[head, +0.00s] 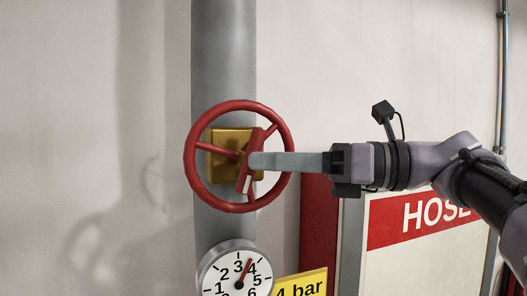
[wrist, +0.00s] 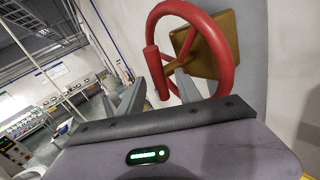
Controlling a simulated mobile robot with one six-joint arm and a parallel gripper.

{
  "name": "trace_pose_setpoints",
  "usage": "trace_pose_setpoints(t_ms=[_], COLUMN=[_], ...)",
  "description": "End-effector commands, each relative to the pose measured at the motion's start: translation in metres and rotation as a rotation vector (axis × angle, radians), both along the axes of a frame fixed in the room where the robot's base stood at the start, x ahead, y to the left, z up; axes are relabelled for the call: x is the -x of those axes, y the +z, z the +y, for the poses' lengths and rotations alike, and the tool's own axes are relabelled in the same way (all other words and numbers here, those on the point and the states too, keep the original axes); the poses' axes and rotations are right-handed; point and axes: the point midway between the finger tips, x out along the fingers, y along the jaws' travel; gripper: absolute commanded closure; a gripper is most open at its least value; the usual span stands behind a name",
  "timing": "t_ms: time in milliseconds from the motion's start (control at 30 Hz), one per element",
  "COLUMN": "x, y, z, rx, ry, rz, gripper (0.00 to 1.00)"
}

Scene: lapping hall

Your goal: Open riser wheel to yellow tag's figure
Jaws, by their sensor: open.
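The red riser wheel (head: 188,150) is mounted in front of a brass block (head: 222,138) on the grey riser pipe (head: 224,60). In the wrist view the wheel (wrist: 228,60) shows close up, with a red handle (wrist: 157,72) standing out from it. My gripper (head: 253,161) reaches in from the right at the wheel. In the wrist view its open fingers (wrist: 160,90) lie on either side of the handle; contact cannot be told. Below, a round gauge (head: 208,276) has its red needle between 3 and 4, close to 4. The yellow tag (head: 300,285) beside it reads "4 bar", partly cut off.
A hose cabinet (head: 395,255) with a red "HOSE" sign (head: 420,219) stands right of the pipe, below and behind my arm. Bare wall (head: 90,100) lies left of the pipe. The wrist view shows a hall with benches (wrist: 30,120) far left.

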Motion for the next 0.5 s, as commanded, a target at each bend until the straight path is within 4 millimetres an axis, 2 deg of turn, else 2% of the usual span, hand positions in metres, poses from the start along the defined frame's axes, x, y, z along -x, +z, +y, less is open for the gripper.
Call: trace_pose_setpoints(t_ms=[133, 367, 500], x=[-0.0023, -0.0027, -0.0027], y=[0.0005, -0.0002, -0.0001], z=[0.0094, 0.01, 0.0098], rx=[-0.001, 0.0, 0.0], ry=[0.0, -0.001, -0.001], rz=[0.0, -0.001, -0.001], gripper=[0.59, 0.59, 0.86])
